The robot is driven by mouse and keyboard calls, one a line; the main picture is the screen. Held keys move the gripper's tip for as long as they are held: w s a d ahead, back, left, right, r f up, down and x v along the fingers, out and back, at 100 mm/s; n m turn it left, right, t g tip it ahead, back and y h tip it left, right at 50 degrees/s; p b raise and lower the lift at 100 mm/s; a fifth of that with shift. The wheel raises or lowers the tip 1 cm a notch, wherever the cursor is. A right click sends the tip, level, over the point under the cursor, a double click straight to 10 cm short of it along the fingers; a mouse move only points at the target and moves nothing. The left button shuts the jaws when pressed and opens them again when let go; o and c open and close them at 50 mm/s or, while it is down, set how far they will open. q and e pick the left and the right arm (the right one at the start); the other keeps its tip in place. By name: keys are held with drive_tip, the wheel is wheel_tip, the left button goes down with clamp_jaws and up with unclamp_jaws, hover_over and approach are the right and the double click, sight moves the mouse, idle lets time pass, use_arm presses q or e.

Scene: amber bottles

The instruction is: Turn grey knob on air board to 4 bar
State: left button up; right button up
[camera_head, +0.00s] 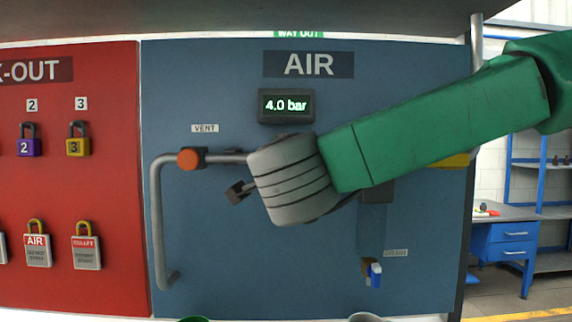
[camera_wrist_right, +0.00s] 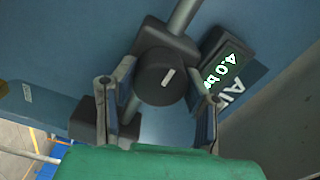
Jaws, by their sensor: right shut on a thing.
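The blue air board (camera_head: 215,100) fills the middle of the head view. Its display (camera_head: 286,105) reads 4.0 bar; the display also shows at an angle in the right wrist view (camera_wrist_right: 228,72). My right arm comes in from the right, and its wrist hides the knob from the head camera. In the right wrist view the dark grey round knob (camera_wrist_right: 163,80) has a pale mark on its face. My right gripper (camera_wrist_right: 162,92) is shut on the knob, with one finger on either side. My left gripper is in neither view.
An orange vent knob (camera_head: 190,159) sits on the grey pipe (camera_head: 157,220) left of my wrist. A blue-handled drain valve (camera_head: 375,272) is below. The red lock-out board (camera_head: 105,190) with padlocks and tags is at left. A blue workbench (camera_head: 505,235) stands at right.

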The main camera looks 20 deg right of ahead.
drive_tip(key=shift+f, duration=0.1)
drive_tip(key=o, duration=1.2)
drive_tip(key=shift+c, duration=0.2)
drive_tip(key=shift+d, duration=0.1)
drive_tip(key=shift+s, duration=0.25)
drive_tip(key=v, duration=1.1)
drive_tip(key=shift+s, duration=0.2)
